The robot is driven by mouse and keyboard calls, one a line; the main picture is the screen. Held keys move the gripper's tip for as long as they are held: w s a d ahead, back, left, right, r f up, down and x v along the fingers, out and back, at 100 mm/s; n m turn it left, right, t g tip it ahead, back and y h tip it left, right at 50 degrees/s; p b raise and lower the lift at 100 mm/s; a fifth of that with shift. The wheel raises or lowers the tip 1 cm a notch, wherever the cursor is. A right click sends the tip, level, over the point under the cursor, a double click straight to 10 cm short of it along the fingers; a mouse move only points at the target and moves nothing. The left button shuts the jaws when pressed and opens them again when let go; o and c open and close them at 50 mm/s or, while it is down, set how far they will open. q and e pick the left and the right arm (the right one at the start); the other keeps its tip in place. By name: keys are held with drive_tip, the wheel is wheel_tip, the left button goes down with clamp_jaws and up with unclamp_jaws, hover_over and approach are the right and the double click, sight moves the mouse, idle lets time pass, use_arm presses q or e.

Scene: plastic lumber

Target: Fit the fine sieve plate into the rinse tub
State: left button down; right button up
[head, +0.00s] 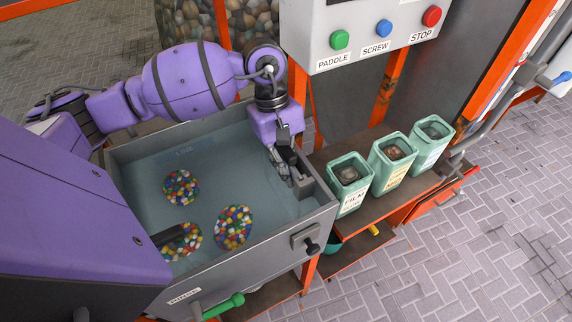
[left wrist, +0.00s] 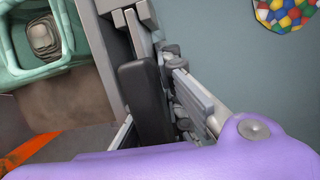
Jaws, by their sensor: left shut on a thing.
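The rinse tub (head: 255,253) is a grey, open box holding bluish water. My left gripper (head: 288,172) reaches down inside its right end, close to the right wall. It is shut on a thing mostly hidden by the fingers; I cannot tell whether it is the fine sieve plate. A grey bracket-like part (head: 303,185) is beside the fingertips at that wall. In the left wrist view, dark and light grey parts crowd together around my left gripper (left wrist: 172,75), along the tub wall. No sieve plate face shows clearly. My right gripper is not clearly visible.
Round patches of coloured pellets (head: 234,227) lie in the tub, with a dark bar (head: 168,234) near the lower left one. Several green bins (head: 348,184) stand on a shelf right of the tub. A button panel (head: 375,32) hangs above. A green-handled valve (head: 222,306) projects in front.

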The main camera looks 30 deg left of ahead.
use_arm(q)
drive_tip(key=c, duration=1.8)
unclamp_jaws()
drive_tip(key=shift+s+a+r, duration=0.1)
drive_tip(key=v, duration=1.1)
drive_tip(key=shift+a+r, duration=0.15)
drive_tip(key=shift+r, duration=0.35)
drive_tip(key=shift+f, duration=0.1)
